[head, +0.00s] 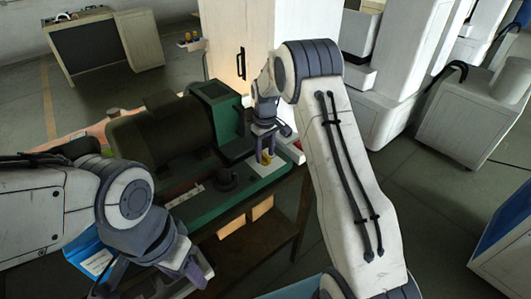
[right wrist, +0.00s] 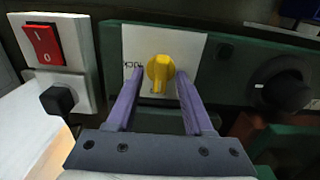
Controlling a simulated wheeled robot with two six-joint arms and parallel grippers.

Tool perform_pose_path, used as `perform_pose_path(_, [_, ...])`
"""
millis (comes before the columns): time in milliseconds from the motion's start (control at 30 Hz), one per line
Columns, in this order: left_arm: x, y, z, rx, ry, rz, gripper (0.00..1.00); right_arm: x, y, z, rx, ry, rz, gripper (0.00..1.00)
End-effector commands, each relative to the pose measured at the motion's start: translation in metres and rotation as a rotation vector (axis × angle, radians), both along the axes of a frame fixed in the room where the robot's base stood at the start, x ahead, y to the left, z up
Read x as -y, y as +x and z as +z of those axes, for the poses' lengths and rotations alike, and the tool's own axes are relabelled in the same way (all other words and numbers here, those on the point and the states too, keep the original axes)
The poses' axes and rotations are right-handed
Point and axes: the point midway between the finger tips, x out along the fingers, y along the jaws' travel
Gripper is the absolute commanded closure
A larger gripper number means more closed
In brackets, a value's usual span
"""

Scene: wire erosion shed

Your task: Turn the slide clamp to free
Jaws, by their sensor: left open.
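The slide clamp is a yellow knob (right wrist: 160,70) on a white label plate (right wrist: 190,45) on the green machine. Its grip bar stands roughly upright in the right wrist view. Dark lettering, partly hidden, shows left of the knob. The knob also shows small in the head view (head: 266,159). My right gripper (right wrist: 160,82) is open, with one purple finger on each side of the knob and gaps between. It reaches down to the machine in the head view (head: 264,146). My left gripper (head: 190,277) is open at the lower left, away from the knob.
A red rocker switch (right wrist: 43,44) is left of the knob, with a black plug (right wrist: 57,99) below it. A black round knob (right wrist: 281,86) is to the right. The green machine (head: 215,100) stands on a bench. A blue bin (head: 92,262) is near my left arm.

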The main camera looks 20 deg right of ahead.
Motion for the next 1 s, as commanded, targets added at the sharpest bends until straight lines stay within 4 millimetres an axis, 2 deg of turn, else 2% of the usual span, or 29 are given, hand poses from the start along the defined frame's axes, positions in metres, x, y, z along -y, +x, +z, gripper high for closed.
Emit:
perform_pose_path(233, [0.000, 0.000, -0.001, 0.000, 0.000, 0.000, 0.50, 0.000, -0.001, -0.001, -0.004, 0.001, -0.001, 0.49])
perform_pose_path(367, [0.000, 0.000, -0.005, 0.000, 0.000, 0.001, 0.50, 0.000, 0.000, 0.009, 0.000, 0.000, -0.002, 0.49])
perform_pose_path(800, [0.000, 0.000, -0.027, 0.000, 0.000, 0.001, 0.50, 0.000, 0.000, 0.088, 0.001, 0.000, -0.001, 0.49])
perform_pose_path(1000, [0.000, 0.000, -0.029, 0.000, 0.000, 0.000, 0.50, 0.000, 0.000, 0.103, -0.002, 0.000, -0.001, 0.49])
